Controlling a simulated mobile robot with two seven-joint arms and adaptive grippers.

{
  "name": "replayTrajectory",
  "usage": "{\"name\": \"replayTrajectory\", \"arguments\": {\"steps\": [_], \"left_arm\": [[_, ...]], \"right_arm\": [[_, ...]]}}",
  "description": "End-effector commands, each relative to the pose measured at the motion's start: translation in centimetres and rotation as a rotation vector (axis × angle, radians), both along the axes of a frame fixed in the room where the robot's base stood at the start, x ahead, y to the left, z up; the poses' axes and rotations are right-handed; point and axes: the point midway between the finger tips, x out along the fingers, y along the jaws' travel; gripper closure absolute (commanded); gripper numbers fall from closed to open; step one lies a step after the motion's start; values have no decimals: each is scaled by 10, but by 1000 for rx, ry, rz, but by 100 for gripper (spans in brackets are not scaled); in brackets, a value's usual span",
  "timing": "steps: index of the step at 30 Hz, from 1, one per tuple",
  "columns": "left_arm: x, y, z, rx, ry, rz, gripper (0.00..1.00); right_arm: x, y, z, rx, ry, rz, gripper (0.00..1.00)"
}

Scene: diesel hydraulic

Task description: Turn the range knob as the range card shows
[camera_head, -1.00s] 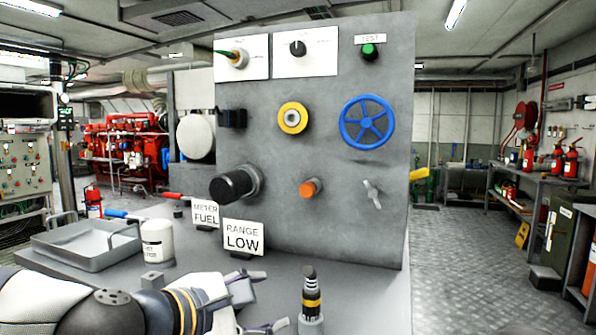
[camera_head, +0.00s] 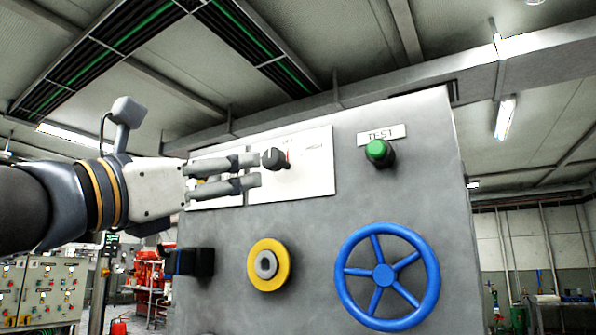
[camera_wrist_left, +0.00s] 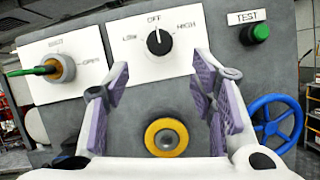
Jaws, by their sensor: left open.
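The range knob (camera_head: 274,159) is a small black dial on a white plate (camera_head: 318,172) high on the grey panel. In the left wrist view the knob (camera_wrist_left: 159,42) has its white mark pointing up at OFF, with LOW to its left and HIGH to its right. My left gripper (camera_head: 256,170) is open and empty, its fingertips just left of the knob in the head view. In the left wrist view the gripper (camera_wrist_left: 160,88) has its fingers spread below the knob, one on either side. The range card is out of view now. My right gripper is not in view.
A green TEST button (camera_head: 377,150) sits right of the plate. A lever with a green handle (camera_wrist_left: 48,69) is on the plate to the left. Below are a yellow ring knob (camera_head: 268,265) and a blue handwheel (camera_head: 388,276).

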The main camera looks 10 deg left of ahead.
Motion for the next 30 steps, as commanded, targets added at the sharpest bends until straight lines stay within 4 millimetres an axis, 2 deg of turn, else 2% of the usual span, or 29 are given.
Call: {"name": "replayTrajectory", "arguments": {"steps": [9, 15, 19, 26, 30], "left_arm": [[58, -32, 29, 2, -1, 0, 49], [87, -46, 43, 2, -3, 1, 49], [96, -50, 44, 2, -2, 0, 49], [97, -50, 43, 2, 0, 0, 49], [97, -50, 43, 2, 0, 0, 81]], "right_arm": [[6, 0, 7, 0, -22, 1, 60], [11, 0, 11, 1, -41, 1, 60], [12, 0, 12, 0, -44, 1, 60], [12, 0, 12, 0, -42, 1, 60], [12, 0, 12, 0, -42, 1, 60]]}}
